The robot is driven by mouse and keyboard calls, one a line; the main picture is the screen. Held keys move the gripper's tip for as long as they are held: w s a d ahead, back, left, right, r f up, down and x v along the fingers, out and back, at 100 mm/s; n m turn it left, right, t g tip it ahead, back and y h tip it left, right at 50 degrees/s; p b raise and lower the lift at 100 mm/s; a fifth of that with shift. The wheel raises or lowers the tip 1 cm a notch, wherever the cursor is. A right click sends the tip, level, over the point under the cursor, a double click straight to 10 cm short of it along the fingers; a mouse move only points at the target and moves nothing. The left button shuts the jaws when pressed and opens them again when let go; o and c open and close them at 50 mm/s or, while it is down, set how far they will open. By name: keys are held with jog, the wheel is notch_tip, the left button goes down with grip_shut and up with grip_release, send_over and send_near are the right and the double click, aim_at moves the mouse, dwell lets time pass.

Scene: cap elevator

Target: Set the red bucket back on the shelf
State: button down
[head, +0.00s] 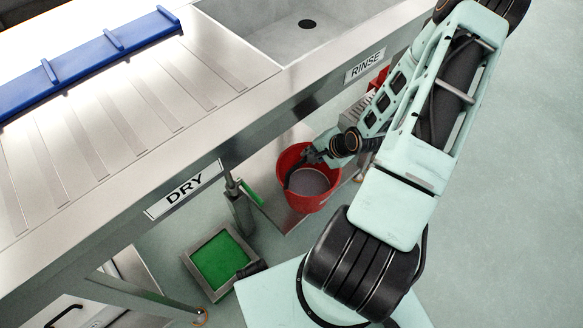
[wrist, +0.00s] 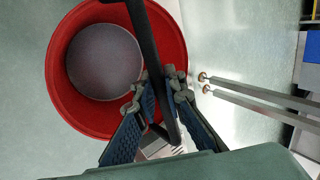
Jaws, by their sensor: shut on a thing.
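The red bucket (head: 287,160) is under the counter's front edge in the head view, open end up, with a grey disc-like inside bottom. My gripper (head: 318,155) is at its rim and partly covers it. In the wrist view the bucket (wrist: 62,75) fills the upper left, and its dark handle (wrist: 143,40) runs down between my fingers (wrist: 163,85), which are shut on it. A low steel shelf (head: 282,216) lies under the counter beside the bucket, with a red reflection. I cannot tell whether the bucket touches it.
The steel counter (head: 100,110) has a blue squeegee-like bar (head: 90,62) and a sink (head: 290,35). A green-bottomed tray (head: 218,262) lies on the floor. Open floor (head: 520,170) is at right.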

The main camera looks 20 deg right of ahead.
aim_at(306, 144)
jog(key=w+d+f, duration=0.1)
jog(key=w, duration=0.2)
jog(key=w+d+f+b, duration=0.1)
jog(key=w, duration=0.2)
jog(key=w+d+f+b, duration=0.1)
jog(key=w+f, duration=0.1)
jog(key=w, duration=0.1)
jog(key=shift+w+d, duration=0.1)
jog(key=shift+d, duration=0.05)
jog(key=w+d+f+b, duration=0.2)
jog(key=w+f+b, duration=0.1)
jog(key=f, duration=0.5)
jog(key=shift+w+f, duration=0.4)
jog(key=shift+w, duration=0.2)
jog(key=c, duration=2.4)
grip_release()
jog(key=shift+s+f, duration=0.1)
jog(key=shift+s, duration=0.05)
jog(key=o, duration=0.4)
